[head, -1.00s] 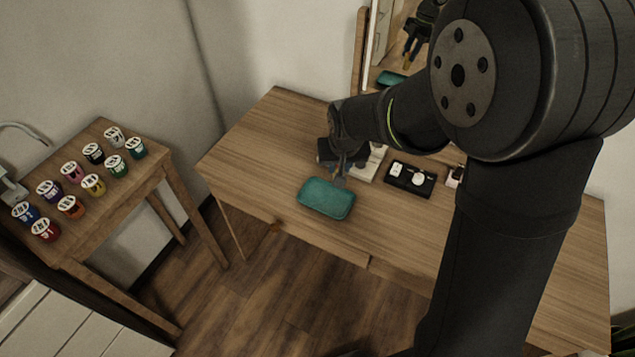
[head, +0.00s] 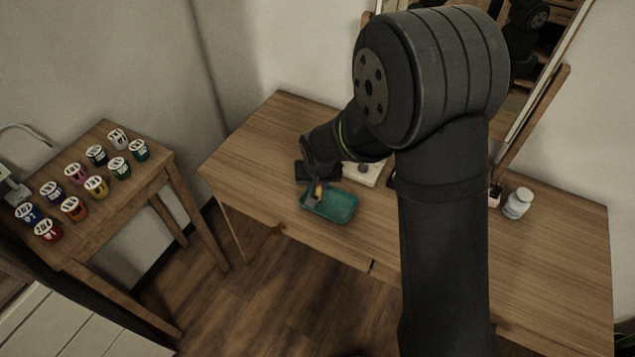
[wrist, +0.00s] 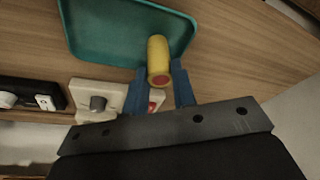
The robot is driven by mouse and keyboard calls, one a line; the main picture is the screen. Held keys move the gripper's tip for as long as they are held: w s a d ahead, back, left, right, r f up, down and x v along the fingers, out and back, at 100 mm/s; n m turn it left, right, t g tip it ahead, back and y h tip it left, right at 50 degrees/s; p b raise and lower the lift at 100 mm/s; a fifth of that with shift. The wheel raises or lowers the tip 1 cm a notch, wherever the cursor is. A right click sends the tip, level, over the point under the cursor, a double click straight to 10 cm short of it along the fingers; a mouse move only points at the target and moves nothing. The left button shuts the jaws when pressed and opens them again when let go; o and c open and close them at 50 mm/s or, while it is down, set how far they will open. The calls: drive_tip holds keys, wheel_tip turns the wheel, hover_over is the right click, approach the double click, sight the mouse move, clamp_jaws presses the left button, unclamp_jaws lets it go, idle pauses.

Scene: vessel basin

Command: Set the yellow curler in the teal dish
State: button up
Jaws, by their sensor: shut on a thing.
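The teal dish (head: 338,208) is a shallow rounded rectangle on the wooden table, near its front edge. It also shows at the top of the wrist view (wrist: 100,35). The yellow curler (head: 319,190) is a small cylinder with a reddish end. In the wrist view the curler (wrist: 157,55) sits between the blue fingers of my gripper (wrist: 157,85), which is shut on it. The curler overlaps the dish's edge in that view. In the head view my gripper (head: 316,188) is at the dish's upper left side. I cannot tell whether the curler touches the dish.
A pale block with a grey knob (wrist: 97,100) and a black tray (wrist: 30,95) stand beside the dish. A white bottle (head: 517,203) stands at the table's right. A side table (head: 130,185) at left holds several colored jars. The table's left part is clear.

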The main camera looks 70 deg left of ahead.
drive_tip(key=shift+f, duration=0.15)
drive_tip(key=o, duration=1)
drive_tip(key=v, duration=1.2)
drive_tip(key=shift+a, duration=0.1)
